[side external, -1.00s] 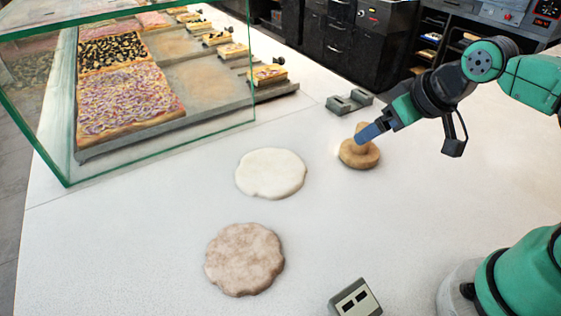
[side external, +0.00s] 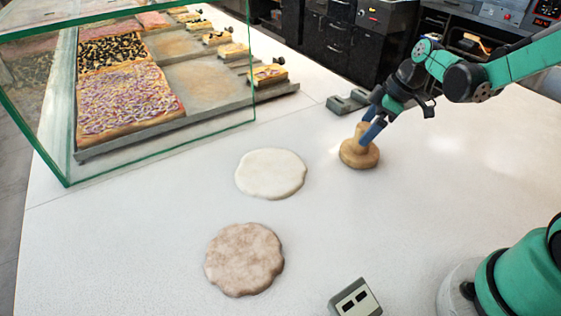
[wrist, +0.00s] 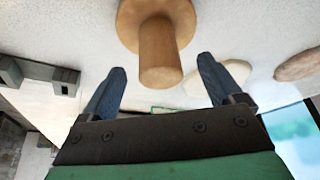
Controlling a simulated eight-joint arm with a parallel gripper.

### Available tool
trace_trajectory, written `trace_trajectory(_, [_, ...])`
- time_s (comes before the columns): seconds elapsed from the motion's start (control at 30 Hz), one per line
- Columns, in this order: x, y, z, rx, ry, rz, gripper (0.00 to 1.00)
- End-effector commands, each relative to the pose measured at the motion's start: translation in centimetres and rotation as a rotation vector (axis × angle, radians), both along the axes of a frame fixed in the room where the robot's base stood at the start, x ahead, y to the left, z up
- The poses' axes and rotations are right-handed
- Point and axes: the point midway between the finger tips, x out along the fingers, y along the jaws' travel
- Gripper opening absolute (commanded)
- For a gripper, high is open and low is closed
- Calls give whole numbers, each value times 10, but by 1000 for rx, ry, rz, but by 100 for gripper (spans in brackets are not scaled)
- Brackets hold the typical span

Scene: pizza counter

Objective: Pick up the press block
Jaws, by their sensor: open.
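The press block (side external: 359,155) is a tan wooden disc with an upright knob handle, standing on the white counter right of the pale dough. It also shows in the wrist view (wrist: 160,50), its handle pointing toward my gripper. My gripper (side external: 370,123) is open at the handle, with blue fingers. In the wrist view my fingertips (wrist: 160,65) lie on the left and right of the handle, with gaps on both sides. Part of the handle is hidden behind a finger in the side view.
A pale dough round (side external: 271,174) and a browner round (side external: 244,260) lie on the counter. A grey metal holder (side external: 349,102) stands just behind the block. A grey slotted box (side external: 355,299) is at the front. A glass case (side external: 160,150) with pizzas stands left.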

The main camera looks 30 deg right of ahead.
Motion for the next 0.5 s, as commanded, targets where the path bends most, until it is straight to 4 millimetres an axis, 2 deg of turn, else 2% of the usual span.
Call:
trace_trajectory(0.2, [8,7,-24,-1,1,0,86])
trace_trajectory(0.5, [10,9,-32,-2,0,-2,86])
